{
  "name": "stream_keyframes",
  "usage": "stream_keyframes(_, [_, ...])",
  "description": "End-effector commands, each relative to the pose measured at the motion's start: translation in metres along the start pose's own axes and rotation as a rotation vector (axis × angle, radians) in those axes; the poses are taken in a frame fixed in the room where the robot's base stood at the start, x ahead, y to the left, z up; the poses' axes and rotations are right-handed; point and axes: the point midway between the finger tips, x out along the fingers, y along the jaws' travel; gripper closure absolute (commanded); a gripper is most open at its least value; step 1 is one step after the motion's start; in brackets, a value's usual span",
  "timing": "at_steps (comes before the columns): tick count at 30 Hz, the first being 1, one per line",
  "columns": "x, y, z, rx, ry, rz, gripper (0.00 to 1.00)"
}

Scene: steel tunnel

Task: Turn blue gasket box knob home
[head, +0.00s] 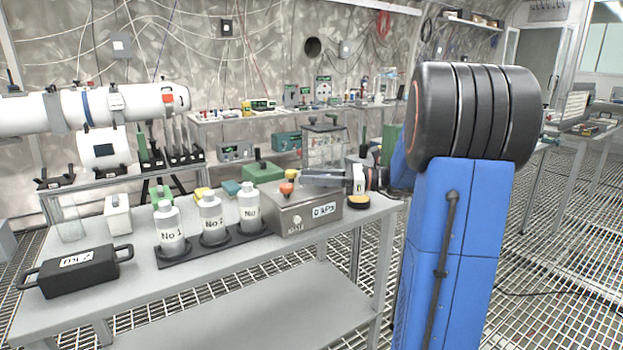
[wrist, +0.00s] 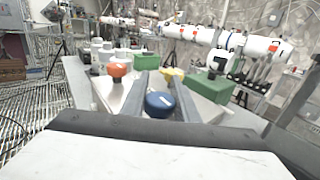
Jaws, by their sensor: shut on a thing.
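The steel gasket box (head: 290,218) with a "0 kPa" label stands at the right end of the front bench, its top also showing in the wrist view (wrist: 112,92). A blue round knob (wrist: 160,104) with a pale pointer mark sits on its top. My gripper (wrist: 161,80) has one grey finger on each side of the blue knob and is shut on it. In the head view my gripper (head: 322,178) reaches over the box top from the right, and the blue knob is hidden. An orange knob (wrist: 117,71) and a yellow knob (wrist: 173,74) stand beyond.
Several white bottles (head: 212,218) stand in a black tray left of the box. A black case (head: 82,270) lies at the bench's front left. A green box (head: 262,172) and a clear container (head: 325,147) stand close behind the gasket box.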

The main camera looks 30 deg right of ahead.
Motion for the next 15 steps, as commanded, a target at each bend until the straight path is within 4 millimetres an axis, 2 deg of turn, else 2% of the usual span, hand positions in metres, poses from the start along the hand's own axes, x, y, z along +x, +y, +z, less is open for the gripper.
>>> stream_keyframes(15, [-0.003, -0.015, 0.001, 0.000, 0.000, -0.449, 0.95])
